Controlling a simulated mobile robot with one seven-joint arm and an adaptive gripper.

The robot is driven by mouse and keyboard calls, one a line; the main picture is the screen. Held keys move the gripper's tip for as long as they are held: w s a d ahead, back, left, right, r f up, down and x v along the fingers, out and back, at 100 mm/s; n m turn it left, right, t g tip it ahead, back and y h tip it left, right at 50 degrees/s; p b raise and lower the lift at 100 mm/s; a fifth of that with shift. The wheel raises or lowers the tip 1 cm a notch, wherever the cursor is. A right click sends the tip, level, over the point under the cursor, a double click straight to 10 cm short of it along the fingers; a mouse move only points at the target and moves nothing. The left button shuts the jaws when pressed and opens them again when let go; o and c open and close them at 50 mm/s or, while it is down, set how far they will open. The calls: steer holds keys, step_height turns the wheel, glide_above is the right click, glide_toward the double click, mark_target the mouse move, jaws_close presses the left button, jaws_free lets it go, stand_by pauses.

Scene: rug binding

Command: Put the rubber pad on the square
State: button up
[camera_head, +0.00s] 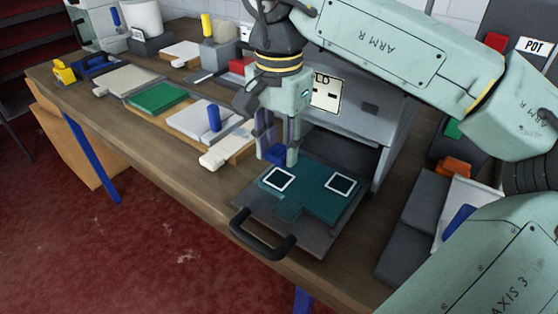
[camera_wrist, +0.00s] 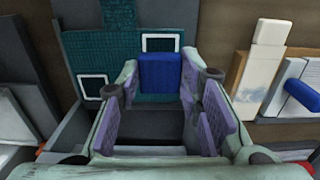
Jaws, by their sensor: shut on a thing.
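The blue rubber pad (camera_head: 275,154) is between the fingers of my gripper (camera_head: 278,150), which is shut on it. In the wrist view the pad (camera_wrist: 160,75) hangs at the fingertips of my gripper (camera_wrist: 160,97) and hides part of a white-outlined square (camera_wrist: 160,44). In the head view this is the left square (camera_head: 278,179), and the pad appears just behind it, apparently above the surface. A second square (camera_head: 341,184) lies to the right on the teal mat (camera_head: 305,205); it also shows in the wrist view (camera_wrist: 93,87). Both squares look bare.
The mat lies on a grey tray (camera_head: 320,240) with a black handle (camera_head: 262,240), in front of a grey housing (camera_head: 350,135). A cream block (camera_head: 222,152) and a white board (camera_head: 196,122) with a blue cylinder (camera_head: 214,118) stand to the left. Dark grey blocks (camera_head: 405,245) lie right.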

mark_target(279, 151)
steer(key=shift+w+f+p, duration=0.1)
steer(key=shift+f+p, duration=0.25)
steer(key=shift+f, duration=1.95)
steer(key=shift+f, duration=0.2)
steer(key=o, duration=0.9)
steer(key=shift+o, duration=0.2)
steer(key=shift+r, duration=0.35)
step_height(279, 151, up, 12)
steer(key=shift+f+b, duration=0.15)
steer(key=shift+b, duration=0.45)
